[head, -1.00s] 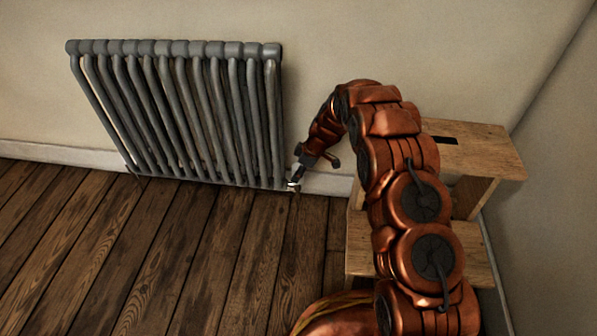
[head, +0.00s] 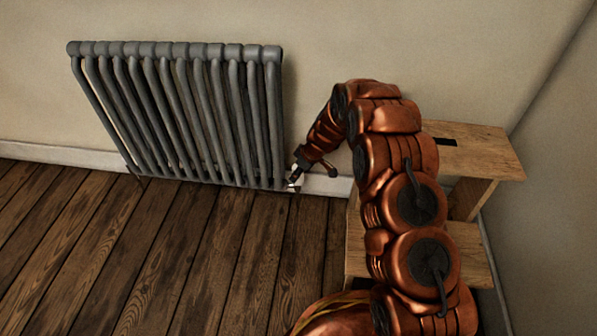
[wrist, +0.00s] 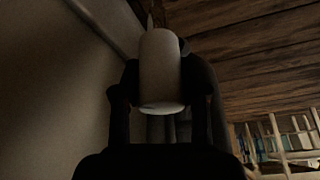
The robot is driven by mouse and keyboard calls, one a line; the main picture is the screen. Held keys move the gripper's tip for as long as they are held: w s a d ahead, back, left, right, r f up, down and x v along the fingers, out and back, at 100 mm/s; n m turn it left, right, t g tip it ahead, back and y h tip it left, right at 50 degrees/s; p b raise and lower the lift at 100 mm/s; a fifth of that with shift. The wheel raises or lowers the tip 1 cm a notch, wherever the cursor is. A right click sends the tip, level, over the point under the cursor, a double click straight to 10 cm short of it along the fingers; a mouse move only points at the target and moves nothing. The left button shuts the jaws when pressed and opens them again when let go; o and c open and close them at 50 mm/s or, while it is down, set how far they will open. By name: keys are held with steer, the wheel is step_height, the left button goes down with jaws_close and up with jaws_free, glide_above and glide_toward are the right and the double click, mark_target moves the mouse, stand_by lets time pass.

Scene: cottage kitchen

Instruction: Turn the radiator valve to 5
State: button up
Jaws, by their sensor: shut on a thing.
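The grey radiator (head: 180,115) stands against the wall, left of my arm in the head view. Its white valve (head: 292,186) is at the radiator's lower right corner, very small and partly covered by my gripper (head: 297,174). In the wrist view the valve head (wrist: 161,65) is a pale upright cylinder between the two dark fingers of my gripper (wrist: 160,82). The fingers are shut on it, one on each side. No numbers or pointer mark can be read on the valve, so its setting cannot be told.
A wooden step stool (head: 475,152) stands right of and behind my arm, close to it. A pale baseboard (head: 325,184) runs along the wall. The plank floor (head: 200,250) in front of the radiator is clear.

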steer(key=shift+r+m+t+p, duration=0.15)
steer(key=shift+m+t+p, duration=0.2)
steer(key=shift+m, duration=0.65)
steer(key=m+h+p, duration=0.1)
steer(key=m+p, duration=0.1)
steer(key=shift+s+m+t, duration=0.15)
steer(key=shift+m+t, duration=0.15)
steer(key=shift+t, duration=0.05)
steer(key=m+p, duration=0.2)
steer(key=p, duration=0.1)
steer(key=shift+m+t+h, duration=0.3)
steer(key=shift+h, duration=0.1)
steer(key=shift+m+p, duration=0.4)
steer(key=shift+p, duration=0.65)
steer(key=shift+d+m+h+p, duration=0.1)
steer(key=shift+m+h+p, duration=0.2)
steer(key=shift+p, duration=0.6)
steer(key=p, duration=0.4)
steer(key=shift+w+r+m, duration=0.15)
steer(key=shift+w+m, duration=0.05)
steer(key=shift+m, duration=0.2)
